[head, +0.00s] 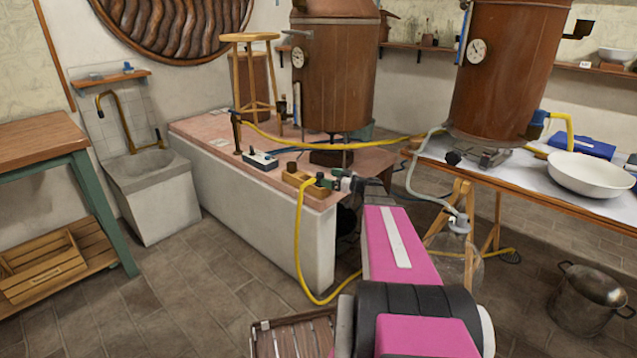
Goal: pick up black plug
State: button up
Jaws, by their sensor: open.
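My gripper (346,184) is at the far end of my pink arm, low over the front right corner of the pink-topped counter. It is open, beside the right end of a small wooden block (298,181) with a few small items on it. A small dark piece sits at that end, close to my fingers; I cannot tell whether it is a plug or whether they touch it. A small black rounded thing (452,158), possibly the black plug, lies on the white-covered table at the right, near a grey hose and apart from my gripper.
The pink-topped counter (229,152) carries a wooden stool (250,75), a copper still (335,75) and a small box (260,160). A yellow hose (300,235) hangs down its front side. A white bowl (590,174) stands on the right table; a metal pot (592,298) is on the floor.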

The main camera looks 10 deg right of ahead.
aim_at(315, 183)
jog(key=x, duration=0.7)
jog(key=shift+w+a, duration=0.1)
jog(key=shift+a, duration=0.15)
jog(key=shift+c, duration=0.3)
jog(key=c, duration=1)
